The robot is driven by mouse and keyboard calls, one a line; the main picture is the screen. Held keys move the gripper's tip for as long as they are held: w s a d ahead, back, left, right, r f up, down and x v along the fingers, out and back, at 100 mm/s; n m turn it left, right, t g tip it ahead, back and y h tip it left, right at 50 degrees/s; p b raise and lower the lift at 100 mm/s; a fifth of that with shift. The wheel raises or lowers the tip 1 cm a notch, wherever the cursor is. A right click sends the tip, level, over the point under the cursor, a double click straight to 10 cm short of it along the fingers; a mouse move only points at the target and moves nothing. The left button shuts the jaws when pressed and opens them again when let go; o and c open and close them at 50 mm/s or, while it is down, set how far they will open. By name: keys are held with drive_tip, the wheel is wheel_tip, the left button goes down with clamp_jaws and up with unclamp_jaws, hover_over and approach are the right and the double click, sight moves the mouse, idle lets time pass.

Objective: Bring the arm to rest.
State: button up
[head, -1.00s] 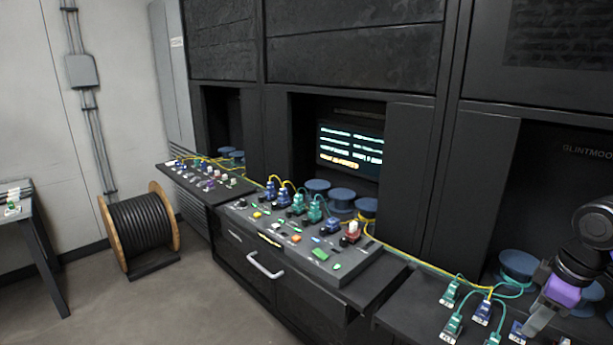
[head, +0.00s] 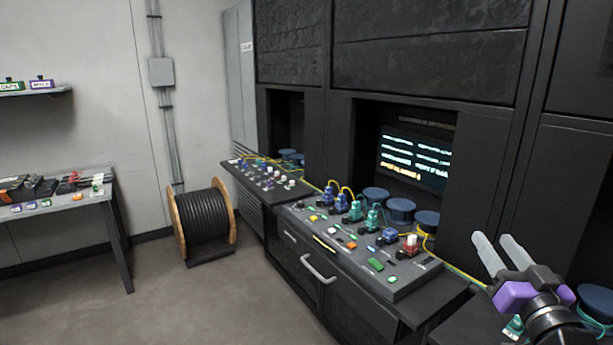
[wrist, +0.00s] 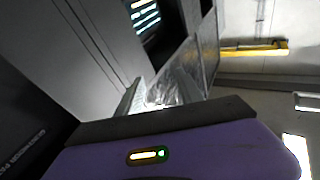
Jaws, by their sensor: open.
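My gripper (head: 499,254) is at the right of the head view, with two pale grey fingers spread apart and a purple body behind them. It is open, with nothing between the fingers. It is raised in front of the black cabinet wall, above the right-hand bench. In the wrist view my gripper (wrist: 160,98) shows its purple housing with a small lit indicator. Past it are the dark cabinets, the lit screen (wrist: 145,14) and the ceiling.
A console (head: 395,293) with blue and green connectors stands left of my gripper, below a lit screen (head: 414,160). A black cable drum (head: 203,222) stands on the floor (head: 185,300) by the wall. A side table (head: 112,185) is at left. The floor between is clear.

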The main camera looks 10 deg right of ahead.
drive_tip(key=s+a+f+n+g+y, duration=0.1)
drive_tip(key=s+a+f, duration=0.6)
drive_tip(key=s, duration=0.6)
drive_tip(key=s+a+f+n+g+y, duration=0.1)
drive_tip(key=s+a+f+g+y, duration=0.1)
drive_tip(key=s+a+f, duration=0.5)
drive_tip(key=s+a+f+n+g+y, duration=0.1)
drive_tip(key=s+a+f, duration=0.6)
drive_tip(key=s, duration=1.1)
drive_tip(key=a+n, duration=0.1)
drive_tip(key=a, duration=0.1)
drive_tip(key=shift+s+a+g+y, duration=0.3)
drive_tip(key=shift+s+g, duration=0.05)
drive_tip(key=shift+g, duration=0.05)
